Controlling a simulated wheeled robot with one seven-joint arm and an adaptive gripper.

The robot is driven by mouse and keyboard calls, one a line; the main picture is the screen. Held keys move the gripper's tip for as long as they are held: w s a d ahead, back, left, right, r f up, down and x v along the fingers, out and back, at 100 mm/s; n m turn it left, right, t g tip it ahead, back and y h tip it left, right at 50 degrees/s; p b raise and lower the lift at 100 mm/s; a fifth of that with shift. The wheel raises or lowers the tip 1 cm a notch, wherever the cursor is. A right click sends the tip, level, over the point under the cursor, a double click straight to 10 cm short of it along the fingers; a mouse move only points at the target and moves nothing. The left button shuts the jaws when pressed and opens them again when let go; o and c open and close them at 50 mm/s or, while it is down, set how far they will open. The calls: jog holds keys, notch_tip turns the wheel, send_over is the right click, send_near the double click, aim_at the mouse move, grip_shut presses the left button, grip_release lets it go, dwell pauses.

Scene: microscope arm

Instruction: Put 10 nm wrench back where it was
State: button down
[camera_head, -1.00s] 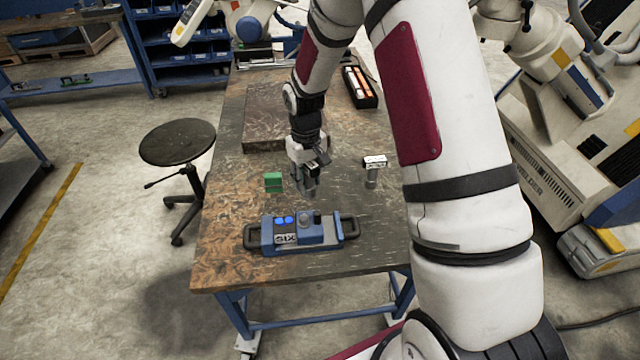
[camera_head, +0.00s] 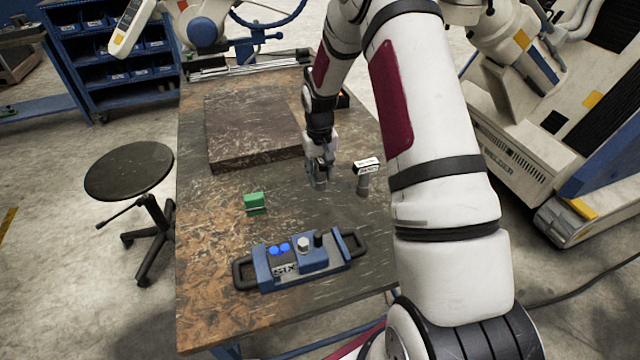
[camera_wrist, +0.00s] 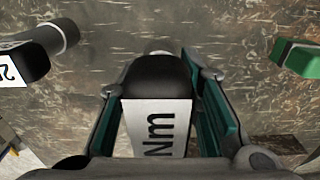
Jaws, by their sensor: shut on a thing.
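My gripper (camera_head: 319,180) is low over the table, left of a standing piece with a white label (camera_head: 366,168). In the wrist view, my gripper's fingers (camera_wrist: 160,115) are shut on a black piece with a white label reading "Nm" (camera_wrist: 158,128). The number on it is hidden, so I cannot tell whether it is the 10 Nm wrench. The other labelled piece shows at the left edge of the wrist view (camera_wrist: 22,62), its marking starting with "2". A green piece (camera_head: 254,202) stands to the left; it is at the right of the wrist view (camera_wrist: 296,57).
A blue handled device (camera_head: 262,272) with blue buttons and knobs lies near the table's front. A dark raised slab (camera_head: 245,125) covers the table's back left. A black stool (camera_head: 130,170) stands left of the table (camera_head: 200,300). The tabletop between green piece and device is clear.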

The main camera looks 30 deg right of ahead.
jog(key=shift+f, duration=2)
jog(key=shift+f, duration=0.15)
jog(key=c, duration=1.2)
grip_release()
jog(key=shift+o, duration=0.2)
